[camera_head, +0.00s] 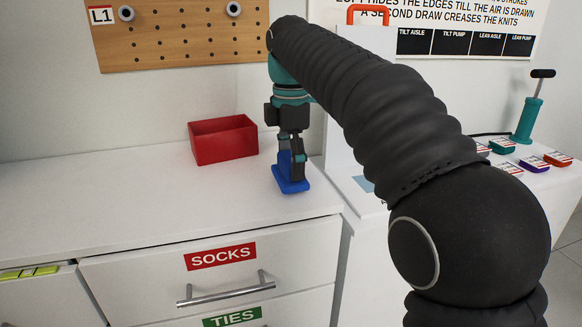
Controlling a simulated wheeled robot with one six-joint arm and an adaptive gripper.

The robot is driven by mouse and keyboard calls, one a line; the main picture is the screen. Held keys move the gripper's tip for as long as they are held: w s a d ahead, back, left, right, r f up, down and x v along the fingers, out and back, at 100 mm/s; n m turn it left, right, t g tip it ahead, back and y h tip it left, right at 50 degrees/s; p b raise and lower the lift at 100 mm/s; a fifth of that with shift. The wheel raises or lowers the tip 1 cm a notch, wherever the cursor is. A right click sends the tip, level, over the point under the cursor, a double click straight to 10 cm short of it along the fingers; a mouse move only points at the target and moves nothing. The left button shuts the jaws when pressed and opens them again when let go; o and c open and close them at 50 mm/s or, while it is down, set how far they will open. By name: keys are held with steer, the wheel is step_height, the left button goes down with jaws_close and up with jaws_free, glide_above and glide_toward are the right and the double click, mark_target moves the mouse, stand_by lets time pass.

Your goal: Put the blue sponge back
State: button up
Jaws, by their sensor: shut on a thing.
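The blue sponge (291,185) is at the right end of the white cabinet top. Its flat blue base looks to rest on the surface or just above it; I cannot tell which. A blue upright part (284,162) rises from it between my fingers. My gripper (292,170) points down from above and is shut on this blue thing. The finger on the right partly covers it.
An open red box (223,139) stands left of my gripper, near the wall. The white cabinet top (110,205) is clear to the left. Below are drawers labelled SOCKS (220,256) and TIES (232,317). A teal pump (530,110) stands far right.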

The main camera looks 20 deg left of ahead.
steer(key=shift+f, duration=0.3)
steer(key=shift+f, duration=0.1)
steer(key=o, duration=1.2)
